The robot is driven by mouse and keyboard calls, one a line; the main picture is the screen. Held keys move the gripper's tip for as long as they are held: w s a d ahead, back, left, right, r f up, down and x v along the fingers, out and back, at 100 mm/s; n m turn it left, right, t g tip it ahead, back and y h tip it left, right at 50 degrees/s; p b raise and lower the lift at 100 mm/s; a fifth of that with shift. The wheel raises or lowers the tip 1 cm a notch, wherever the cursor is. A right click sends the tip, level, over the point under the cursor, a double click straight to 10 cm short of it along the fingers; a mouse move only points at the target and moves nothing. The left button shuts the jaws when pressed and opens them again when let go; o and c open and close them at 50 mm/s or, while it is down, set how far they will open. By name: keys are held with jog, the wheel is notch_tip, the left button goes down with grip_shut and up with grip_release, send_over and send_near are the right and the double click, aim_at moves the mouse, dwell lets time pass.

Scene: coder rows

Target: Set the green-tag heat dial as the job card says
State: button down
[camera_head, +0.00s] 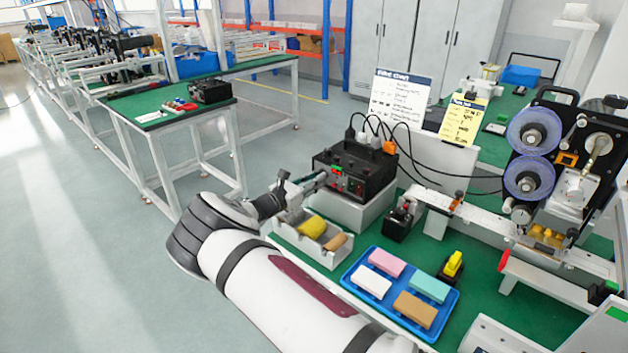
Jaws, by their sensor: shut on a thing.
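The black control box (362,163) stands on a white block at the back of the green bench. A small green tag (338,168) and a red mark show on its front. My gripper (324,179) reaches in from the left and is shut on a dial at the box front, beside the green tag. The fingers hide the dial, so its setting cannot be read. A yellow card (463,122) and a white chart (400,96) stand behind the box. Their small writing is too fine to read.
A white bin (330,260) with yellow and brown pieces sits below my gripper. A blue tray (448,318) holds several coloured blocks. Black cables run from the box top. A machine with blue reels (530,132) fills the right side.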

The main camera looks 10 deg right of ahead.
jog(key=m+p, duration=0.1)
jog(key=m, duration=0.9)
jog(key=m+y+p, duration=0.1)
jog(key=m+p, duration=0.1)
jog(key=m, duration=0.8)
jog(key=shift+s+d+m+t, duration=0.1)
jog(key=shift+s+m+t, duration=0.05)
jog(key=shift+m+t, duration=0.15)
dwell(0.4)
jog(key=c, duration=1.4)
grip_release()
jog(key=shift+o, duration=0.2)
jog(key=shift+r, duration=0.1)
